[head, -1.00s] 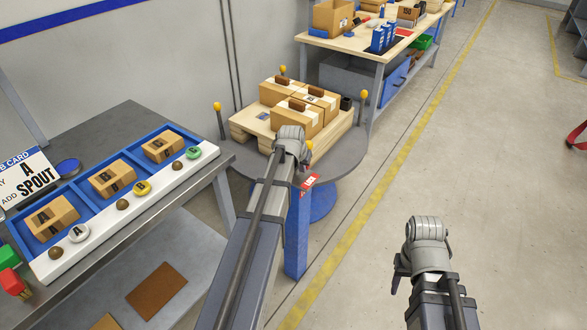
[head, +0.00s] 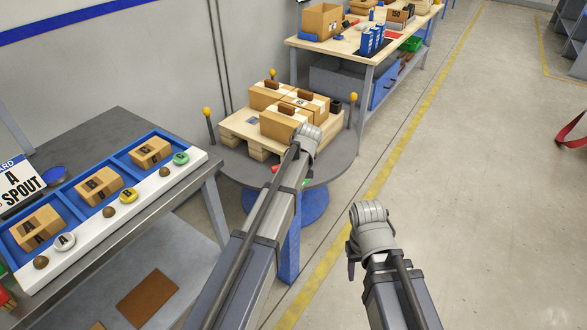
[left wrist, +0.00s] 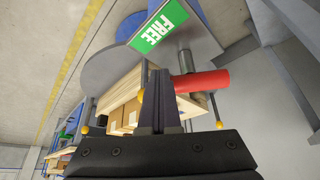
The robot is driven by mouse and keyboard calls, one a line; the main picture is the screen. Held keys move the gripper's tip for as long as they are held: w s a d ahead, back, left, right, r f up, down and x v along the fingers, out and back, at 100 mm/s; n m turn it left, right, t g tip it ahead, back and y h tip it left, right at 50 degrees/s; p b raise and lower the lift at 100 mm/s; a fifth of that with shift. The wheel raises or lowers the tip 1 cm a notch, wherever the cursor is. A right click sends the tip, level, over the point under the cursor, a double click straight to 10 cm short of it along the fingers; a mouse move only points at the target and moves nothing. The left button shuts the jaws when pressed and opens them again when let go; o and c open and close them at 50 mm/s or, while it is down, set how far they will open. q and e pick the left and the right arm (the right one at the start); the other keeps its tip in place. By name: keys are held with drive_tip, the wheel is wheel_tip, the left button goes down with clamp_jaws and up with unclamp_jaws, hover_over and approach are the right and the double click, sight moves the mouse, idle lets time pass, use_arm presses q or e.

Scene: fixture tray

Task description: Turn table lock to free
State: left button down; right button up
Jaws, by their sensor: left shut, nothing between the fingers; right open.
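The round grey turntable (head: 235,168) carries a wooden pallet with cartons. In the left wrist view a green FREE sign (left wrist: 159,30) faces me at the edge of the table (left wrist: 110,72). A red handle (left wrist: 203,82) on a grey post shows beside the fingers of my left gripper (left wrist: 160,80), which are shut and empty; I cannot tell if they touch it. In the head view a bit of red handle (head: 274,169) and a bit of green sign (head: 305,184) show on either side of my left arm. My right gripper (head: 351,268) is open, away from the table.
A bench (head: 120,125) at left holds a blue tray (head: 78,197) with cartons and a white strip with buttons. Another workbench (head: 345,45) stands behind the turntable. Yellow-knobbed posts (head: 353,97) rise at the turntable's rim.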

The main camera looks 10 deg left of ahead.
use_arm(q)
drive_tip(key=shift+w+n+g+y, duration=0.3)
drive_tip(key=shift+w+n+y, duration=0.3)
drive_tip(key=shift+n, duration=0.5)
drive_tip(key=shift+w+a, duration=0.1)
drive_tip(key=shift+w, duration=0.05)
drive_tip(key=shift+w+a, duration=0.1)
drive_tip(key=shift+w, duration=0.35)
